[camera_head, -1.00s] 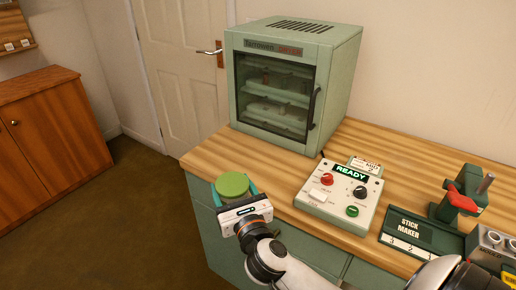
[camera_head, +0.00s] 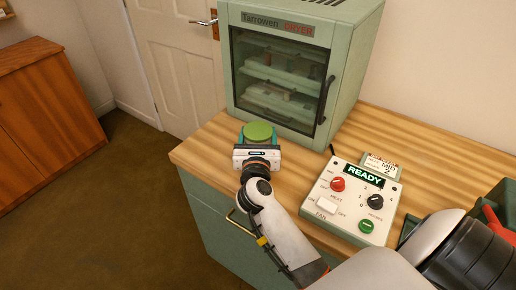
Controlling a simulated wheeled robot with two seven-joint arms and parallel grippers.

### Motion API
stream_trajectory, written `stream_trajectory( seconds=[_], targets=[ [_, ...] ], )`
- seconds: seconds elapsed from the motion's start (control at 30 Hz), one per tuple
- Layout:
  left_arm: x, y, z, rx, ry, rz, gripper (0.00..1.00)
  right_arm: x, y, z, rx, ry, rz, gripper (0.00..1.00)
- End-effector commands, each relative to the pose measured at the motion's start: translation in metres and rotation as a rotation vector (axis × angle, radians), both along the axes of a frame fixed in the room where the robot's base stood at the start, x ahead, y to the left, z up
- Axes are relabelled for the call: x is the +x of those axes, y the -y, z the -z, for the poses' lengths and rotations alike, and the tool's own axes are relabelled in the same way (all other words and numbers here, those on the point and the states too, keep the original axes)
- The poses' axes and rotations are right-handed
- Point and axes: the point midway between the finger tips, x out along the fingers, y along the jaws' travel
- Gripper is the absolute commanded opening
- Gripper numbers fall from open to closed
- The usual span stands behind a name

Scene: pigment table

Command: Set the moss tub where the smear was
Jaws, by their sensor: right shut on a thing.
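The moss tub (camera_head: 258,131) shows as a round green lid between the fingers of my right gripper (camera_head: 257,139). My right gripper is shut on it, at the left part of the wooden table (camera_head: 210,146), in front of the dryer. The gripper body hides the tub's lower side, so I cannot tell whether the tub touches the table. No smear shows on the bare wood in view. My left gripper is not in view.
The green dryer (camera_head: 345,75) stands behind the tub with its glass door closed and several things on its shelves. A white control box (camera_head: 347,203) reading READY stands to the right, with a card (camera_head: 381,167) behind it. Bare wood lies left of the gripper.

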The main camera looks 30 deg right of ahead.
Motion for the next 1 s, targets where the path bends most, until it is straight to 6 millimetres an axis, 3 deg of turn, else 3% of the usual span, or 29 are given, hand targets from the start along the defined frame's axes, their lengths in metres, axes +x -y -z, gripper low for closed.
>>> stream_trajectory(
  seconds=[0.3,0.77,0.8,0.9,1.0],
  targets=[
    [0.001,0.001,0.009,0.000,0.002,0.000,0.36,0.000,0.000,0.038,-0.004,0.001,-0.002,0.34],
    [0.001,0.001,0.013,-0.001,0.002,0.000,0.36,0.000,0.000,0.046,-0.002,0.004,-0.001,0.34],
    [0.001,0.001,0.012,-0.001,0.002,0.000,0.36,0.000,0.000,0.046,-0.001,0.002,-0.001,0.73],
    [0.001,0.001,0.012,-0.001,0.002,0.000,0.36,0.000,0.000,0.046,-0.001,0.002,-0.001,0.88],
    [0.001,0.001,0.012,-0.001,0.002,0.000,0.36,0.000,0.000,0.045,-0.001,0.002,-0.001,0.88]
  ],
)
